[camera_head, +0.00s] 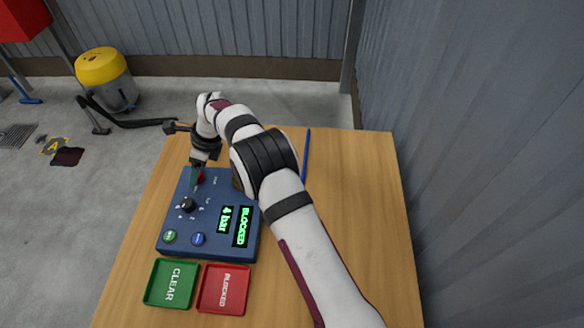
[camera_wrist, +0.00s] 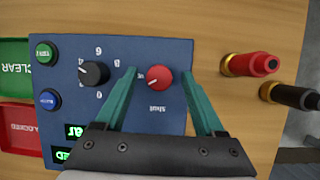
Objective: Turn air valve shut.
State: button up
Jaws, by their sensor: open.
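The blue panel (camera_head: 211,217) lies on the wooden table. Its red knob (camera_wrist: 160,78), with the word "Shut" beside it, appears to be the air valve. A small white mark on the knob points toward the lower left in the wrist view, away from the word. My gripper (camera_wrist: 159,72) is open, with one teal finger on each side of the red knob. Gaps show between knob and fingers. In the head view the red knob (camera_head: 201,178) is partly hidden by my gripper. A black knob (camera_wrist: 93,73) with numbers around it sits to the left.
Green (camera_wrist: 46,52) and blue (camera_wrist: 49,100) buttons are on the panel. Its display (camera_head: 234,225) reads "4 bar" and "BLOCKED". Green CLEAR (camera_head: 150,284) and red BLOCKED (camera_head: 206,287) trays lie in front. Red (camera_wrist: 250,64) and black (camera_wrist: 290,97) brass-ended pieces lie beside the panel.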

jog(key=shift+s+d+r+m+t, duration=0.1)
jog(key=shift+r+m+t, duration=0.25)
jog(key=shift+m, duration=0.65)
jog(key=d+v, duration=0.1)
jog(key=v, duration=1.5)
jog(key=s+d+r+n+h, duration=0.1)
jog(key=s+d+r+n, duration=0.2)
jog(key=s+d, duration=0.3)
jog(key=s+d+r+n, duration=0.3)
jog(key=s+d+n, duration=0.2)
jog(key=d, duration=0.7)
jog(key=s, duration=0.2)
jog(key=shift+s+h, duration=0.3)
jog(key=shift+h, duration=0.1)
jog(key=shift+d, duration=0.1)
jog(key=w+a+f+n+t+h, duration=0.15)
jog(key=a+n, duration=0.25)
jog(key=a, duration=0.4)
jog(key=w+a+f+n+t, duration=0.1)
jog(key=w+a+f+n, duration=0.25)
jog(key=a, duration=0.55)
jog(key=w+a+f+n+t+h, duration=0.15)
jog(key=a+n, duration=0.25)
jog(key=a, duration=0.4)
jog(key=shift+n+y, duration=0.25)
jog(key=shift+y, duration=0.05)
jog(key=x, duration=1.6)
jog(key=shift+w+a, duration=0.3)
jog(key=shift+w, duration=0.2)
